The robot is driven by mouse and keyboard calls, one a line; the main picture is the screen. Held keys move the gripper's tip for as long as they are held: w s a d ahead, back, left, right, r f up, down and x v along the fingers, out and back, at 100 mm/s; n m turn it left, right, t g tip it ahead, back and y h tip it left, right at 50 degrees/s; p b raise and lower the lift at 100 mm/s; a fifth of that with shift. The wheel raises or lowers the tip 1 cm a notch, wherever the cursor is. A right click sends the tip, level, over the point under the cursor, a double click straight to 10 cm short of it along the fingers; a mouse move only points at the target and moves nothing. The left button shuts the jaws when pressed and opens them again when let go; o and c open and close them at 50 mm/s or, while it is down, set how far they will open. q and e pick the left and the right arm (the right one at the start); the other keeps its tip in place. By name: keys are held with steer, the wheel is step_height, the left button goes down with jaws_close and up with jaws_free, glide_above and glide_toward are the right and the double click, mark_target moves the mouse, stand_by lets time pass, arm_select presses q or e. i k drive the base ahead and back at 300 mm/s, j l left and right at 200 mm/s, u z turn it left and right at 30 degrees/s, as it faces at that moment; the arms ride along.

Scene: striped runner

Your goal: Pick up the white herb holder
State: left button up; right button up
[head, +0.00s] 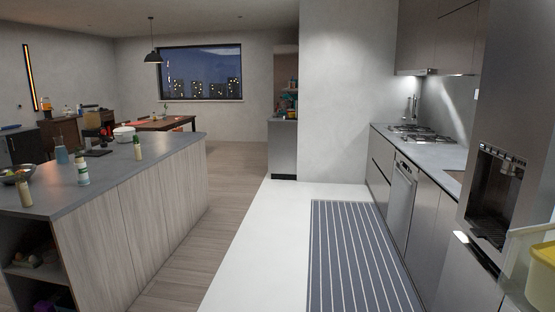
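I cannot make out a white herb holder for certain. A round white pot (124,134) stands at the far end of the kitchen island. A pale bottle with a green top (82,168) stands on the near half of the island, and a similar bottle (137,148) stands near its right edge. These are small, and I cannot tell if any of them is the holder. Neither of my grippers shows in the head view.
The grey-topped island (105,182) is at left, with a bowl (14,176) at its left edge. A striped runner (360,260) lies before the right counter (430,152). The white floor (270,240) between is clear. A yellow bin (543,270) is at lower right.

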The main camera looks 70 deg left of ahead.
mark_target(81, 169)
steer(key=k+j, duration=0.1)
steer(key=j, duration=0.75)
steer(key=k+j, duration=0.1)
steer(key=j, duration=0.75)
steer(key=k+j, duration=0.1)
steer(key=j, duration=0.7)
steer(key=j+u, duration=0.1)
steer(key=u, duration=0.75)
steer(key=j+u, duration=0.15)
steer(key=u, duration=2.5)
steer(key=i+j+z, duration=0.1)
steer(key=i+j, duration=0.15)
steer(key=j, duration=0.15)
steer(key=i+j+z, duration=0.1)
steer(key=i+j, duration=0.15)
steer(key=j, duration=0.15)
